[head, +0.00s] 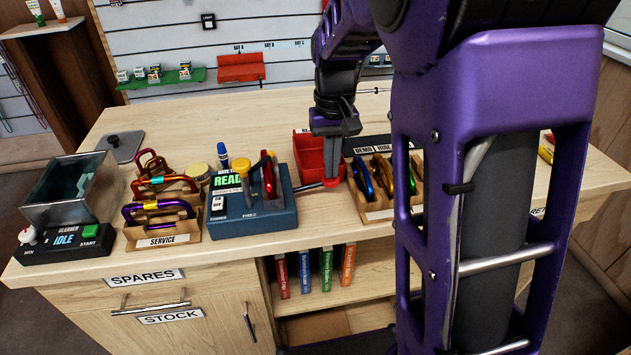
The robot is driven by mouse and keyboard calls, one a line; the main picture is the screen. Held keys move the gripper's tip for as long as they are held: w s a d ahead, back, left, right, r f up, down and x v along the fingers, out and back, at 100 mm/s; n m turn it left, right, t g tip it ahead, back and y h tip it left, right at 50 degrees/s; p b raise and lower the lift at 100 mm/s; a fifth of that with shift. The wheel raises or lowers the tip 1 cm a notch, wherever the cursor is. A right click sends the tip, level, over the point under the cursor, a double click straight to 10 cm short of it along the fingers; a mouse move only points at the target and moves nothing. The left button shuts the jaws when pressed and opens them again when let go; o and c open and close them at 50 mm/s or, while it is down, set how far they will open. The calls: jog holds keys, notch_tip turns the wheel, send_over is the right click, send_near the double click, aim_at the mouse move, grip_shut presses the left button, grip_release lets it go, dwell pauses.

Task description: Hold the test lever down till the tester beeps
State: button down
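The tester (250,220) is a blue box on the counter with a lit display reading "READY", partly covered by the post and clip in front. A red carabiner (268,180) stands upright on it. The test lever (313,186) is a thin bar from the tester's right side, ending in a red knob (331,183). My gripper (332,165) points down directly above the knob, its tips close to it. I cannot tell whether they touch. The fingers are small and seen edge-on, so their opening is unclear.
A red bin (307,152) stands just behind the lever. A "DEMO HIRE" rack (378,214) of carabiners is close to the right. The "SERVICE" tray (165,238) and cleaner (66,246) stand left. My purple arm hides much of the counter's right side.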

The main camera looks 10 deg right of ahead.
jog(key=shift+f+b, duration=1)
jog(key=shift+f, duration=0.75)
jog(key=shift+r, duration=0.1)
notch_tip(320, 180, up, 10)
jog(key=p, duration=0.8)
jog(key=shift+f, duration=0.2)
